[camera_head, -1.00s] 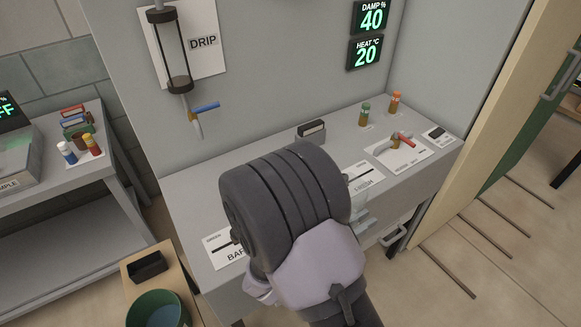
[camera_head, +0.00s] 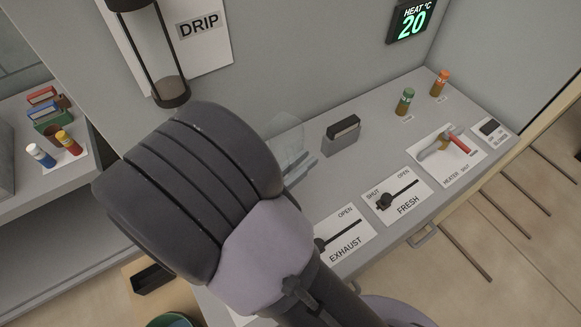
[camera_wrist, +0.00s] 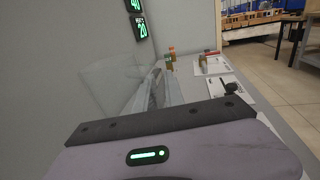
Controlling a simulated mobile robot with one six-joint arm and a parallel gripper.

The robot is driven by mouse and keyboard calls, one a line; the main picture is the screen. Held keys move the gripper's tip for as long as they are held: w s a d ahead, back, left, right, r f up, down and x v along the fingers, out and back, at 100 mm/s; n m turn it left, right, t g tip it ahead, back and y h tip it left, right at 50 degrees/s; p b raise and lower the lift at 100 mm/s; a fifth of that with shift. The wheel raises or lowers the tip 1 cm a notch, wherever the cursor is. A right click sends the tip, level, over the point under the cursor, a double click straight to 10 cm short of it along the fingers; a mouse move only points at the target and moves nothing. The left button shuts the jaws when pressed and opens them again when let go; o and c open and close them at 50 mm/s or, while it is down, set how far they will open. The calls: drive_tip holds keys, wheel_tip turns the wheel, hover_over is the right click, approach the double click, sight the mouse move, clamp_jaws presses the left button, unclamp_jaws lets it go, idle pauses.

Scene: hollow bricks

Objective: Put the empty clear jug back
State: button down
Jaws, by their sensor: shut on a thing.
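The clear jug (camera_head: 287,138) shows faintly above the grey counter, beyond my arm. My gripper (camera_head: 303,165) is shut on it; my wrist and forearm hide most of the fingers and part of the jug. In the wrist view the jug (camera_wrist: 108,82) is a see-through shape at the left of my gripper's fingers (camera_wrist: 157,92). Its inside looks clear. I cannot tell whether its base touches the counter.
A dark-topped grey block (camera_head: 342,133) stands just right of the jug. Green-capped (camera_head: 405,101) and orange-capped (camera_head: 439,83) bottles stand behind the red-handled valve (camera_head: 452,141). FRESH (camera_head: 398,196) and EXHAUST (camera_head: 338,238) sliders line the front. The drip cylinder (camera_head: 160,60) hangs at the left.

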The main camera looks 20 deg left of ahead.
drive_tip(key=f+b, duration=0.1)
drive_tip(key=f, duration=0.3)
drive_tip(key=f+b, duration=0.2)
drive_tip(key=f, duration=0.2)
drive_tip(key=shift+s+d, duration=0.15)
drive_tip(key=shift+s, duration=0.05)
drive_tip(key=shift+r, duration=0.15)
drive_tip(key=c, duration=1.4)
unclamp_jaws()
drive_tip(key=shift+c, duration=0.2)
